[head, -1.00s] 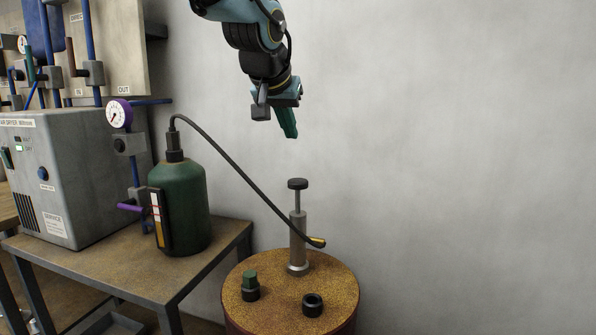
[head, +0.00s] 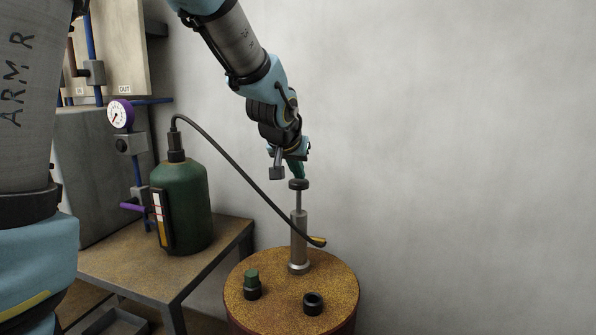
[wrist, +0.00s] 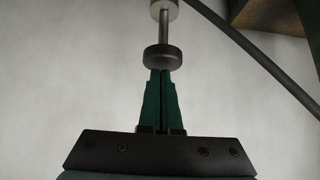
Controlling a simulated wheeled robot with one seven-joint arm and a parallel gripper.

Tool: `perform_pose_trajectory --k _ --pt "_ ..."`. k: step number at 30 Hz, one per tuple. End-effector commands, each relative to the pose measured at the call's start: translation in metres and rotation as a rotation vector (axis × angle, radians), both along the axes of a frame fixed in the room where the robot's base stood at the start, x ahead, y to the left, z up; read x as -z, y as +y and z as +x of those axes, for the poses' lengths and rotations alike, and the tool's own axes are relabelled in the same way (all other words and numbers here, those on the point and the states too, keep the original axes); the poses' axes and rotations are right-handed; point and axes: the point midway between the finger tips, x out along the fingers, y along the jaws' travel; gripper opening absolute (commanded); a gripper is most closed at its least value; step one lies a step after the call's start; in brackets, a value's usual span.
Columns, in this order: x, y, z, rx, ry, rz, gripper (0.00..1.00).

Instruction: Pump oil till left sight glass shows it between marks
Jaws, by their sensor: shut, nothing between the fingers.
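The hand pump (head: 299,236) stands upright on the rusty drum, its rod raised and topped by a round black knob (head: 298,184). My gripper (head: 300,177) is shut and empty, its green fingers pointing down just above the knob. In the wrist view the closed fingertips (wrist: 161,72) meet the edge of the knob (wrist: 163,57); I cannot tell whether they touch. The green oil bottle (head: 184,205) stands on the bench, with a sight glass (head: 158,220) on its front showing white and red bands.
A black hose (head: 235,172) runs from the bottle to the brass fitting on the pump. The drum top (head: 270,300) also carries a green-capped fitting (head: 251,285) and a black ring (head: 313,303). The right side is clear.

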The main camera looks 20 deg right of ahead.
Motion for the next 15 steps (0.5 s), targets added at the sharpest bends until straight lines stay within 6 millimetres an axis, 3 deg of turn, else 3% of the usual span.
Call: perform_pose_trajectory --k 8,15 --pt "0.002 0.000 0.000 0.000 0.000 0.000 0.00" --pt "0.025 0.000 0.000 0.000 0.000 0.000 0.00"
